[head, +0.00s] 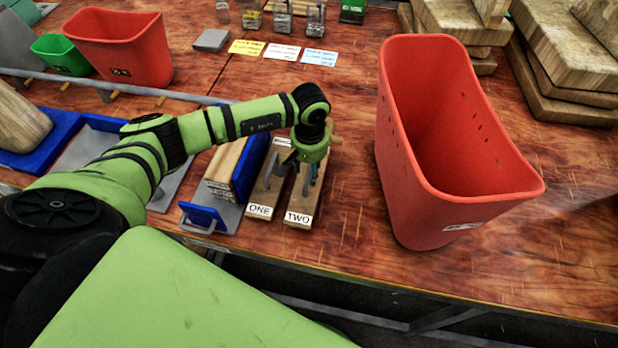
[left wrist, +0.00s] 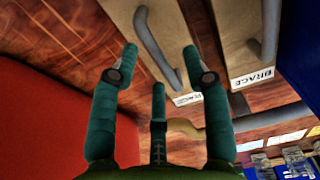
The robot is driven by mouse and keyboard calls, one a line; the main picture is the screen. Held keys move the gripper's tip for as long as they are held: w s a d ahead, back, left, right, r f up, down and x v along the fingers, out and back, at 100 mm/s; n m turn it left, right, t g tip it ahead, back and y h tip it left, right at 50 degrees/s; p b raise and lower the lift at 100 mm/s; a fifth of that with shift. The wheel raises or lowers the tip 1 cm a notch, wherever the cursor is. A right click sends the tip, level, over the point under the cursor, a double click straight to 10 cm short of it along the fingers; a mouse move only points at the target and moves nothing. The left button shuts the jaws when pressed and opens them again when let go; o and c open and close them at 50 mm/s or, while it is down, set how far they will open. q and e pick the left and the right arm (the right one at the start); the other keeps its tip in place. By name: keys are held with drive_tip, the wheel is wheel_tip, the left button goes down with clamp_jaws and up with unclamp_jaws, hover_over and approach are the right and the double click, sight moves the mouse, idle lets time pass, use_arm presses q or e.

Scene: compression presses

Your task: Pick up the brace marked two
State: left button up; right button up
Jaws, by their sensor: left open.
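The brace marked TWO (head: 300,212) is a flat wooden board with a grey bar handle, lying at the table's front. The brace marked ONE (head: 260,202) lies just left of it. My left gripper (head: 309,178) is open and points down over the TWO brace. In the left wrist view my left gripper (left wrist: 158,62) has its teal fingers spread. The handle of the TWO brace (left wrist: 160,50) shows between and beyond the fingertips, with no clear contact. The brace ONE (left wrist: 238,45) is to the right there. My right gripper is not in view.
A large red bin (head: 400,190) stands close on the right. A press with blue parts (head: 205,215) and wooden boards stands left of the braces. Coloured cards (head: 283,52) lie behind. Stacked wooden boards (head: 570,60) are at the back right. Bare table lies between the braces and the bin.

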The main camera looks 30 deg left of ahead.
use_arm(q)
drive_tip(key=f, duration=0.2)
drive_tip(key=shift+w+d+f, duration=0.1)
drive_tip(key=shift+w+f, duration=0.2)
drive_tip(key=shift+f, duration=0.05)
drive_tip(key=shift+s, duration=0.15)
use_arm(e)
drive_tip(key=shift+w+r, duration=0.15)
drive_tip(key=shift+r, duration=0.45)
use_arm(q)
clamp_jaws()
drive_tip(key=shift+r, duration=0.1)
